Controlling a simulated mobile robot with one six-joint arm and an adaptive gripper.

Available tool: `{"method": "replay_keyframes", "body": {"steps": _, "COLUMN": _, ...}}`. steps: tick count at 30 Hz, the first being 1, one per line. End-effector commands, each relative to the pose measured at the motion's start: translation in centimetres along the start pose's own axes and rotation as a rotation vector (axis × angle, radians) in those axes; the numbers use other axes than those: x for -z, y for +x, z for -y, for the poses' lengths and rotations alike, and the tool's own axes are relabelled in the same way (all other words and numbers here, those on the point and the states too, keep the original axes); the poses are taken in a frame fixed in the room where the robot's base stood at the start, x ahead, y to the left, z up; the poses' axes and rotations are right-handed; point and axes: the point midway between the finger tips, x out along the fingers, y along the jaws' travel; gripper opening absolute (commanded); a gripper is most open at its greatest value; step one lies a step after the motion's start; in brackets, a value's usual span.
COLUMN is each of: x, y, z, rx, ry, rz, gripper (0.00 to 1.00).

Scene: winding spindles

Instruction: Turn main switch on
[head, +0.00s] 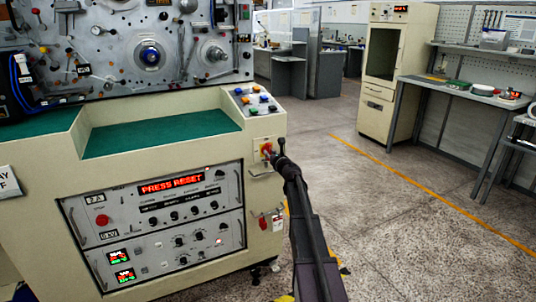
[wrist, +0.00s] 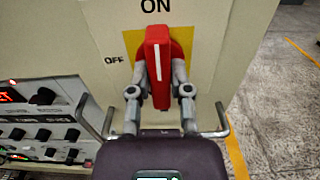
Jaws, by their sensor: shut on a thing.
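The main switch is a red handle (wrist: 158,45) on a yellow plate (wrist: 188,38), with ON printed above and OFF to the left. Its white line stands nearly upright, pointing toward ON. In the head view the switch (head: 265,148) is on the right part of the cream machine's front. My gripper (wrist: 160,72) has one finger on each side of the red handle and is shut on it. In the head view my gripper (head: 272,158) reaches the switch from the right and partly covers it.
The cream winding machine (head: 105,174) carries a display (head: 170,185) reading PRESS RESET. Coloured buttons (head: 256,100) sit above the switch. A metal handle bar (wrist: 222,119) runs beneath it. A red knob (head: 263,223) is lower down. Open floor (head: 400,210) lies to the right.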

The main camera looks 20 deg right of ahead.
Motion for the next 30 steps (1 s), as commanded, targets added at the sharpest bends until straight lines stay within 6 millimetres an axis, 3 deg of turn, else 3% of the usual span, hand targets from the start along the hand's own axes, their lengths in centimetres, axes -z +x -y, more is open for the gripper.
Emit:
{"method": "replay_keyframes", "body": {"steps": 2, "x": 0.1, "y": -0.2, "z": 0.1, "rx": 0.002, "ry": -0.001, "rz": -0.001, "gripper": 0.00}}
{"method": "replay_keyframes", "body": {"steps": 3, "x": 0.1, "y": -0.2, "z": 0.1, "rx": 0.002, "ry": -0.001, "rz": -0.001, "gripper": 0.38}}
{"method": "replay_keyframes", "body": {"steps": 6, "x": 0.1, "y": -0.1, "z": 0.0, "rx": 0.001, "ry": -0.001, "rz": -0.001, "gripper": 0.60}}
{"method": "replay_keyframes", "body": {"steps": 20, "x": 0.0, "y": -0.3, "z": -0.1, "rx": -0.001, "ry": -0.001, "rz": 0.000, "gripper": 0.60}}
{"method": "replay_keyframes", "body": {"steps": 30, "x": 0.0, "y": -3.7, "z": -0.2, "rx": 0.000, "ry": -0.001, "rz": 0.000, "gripper": 0.60}}
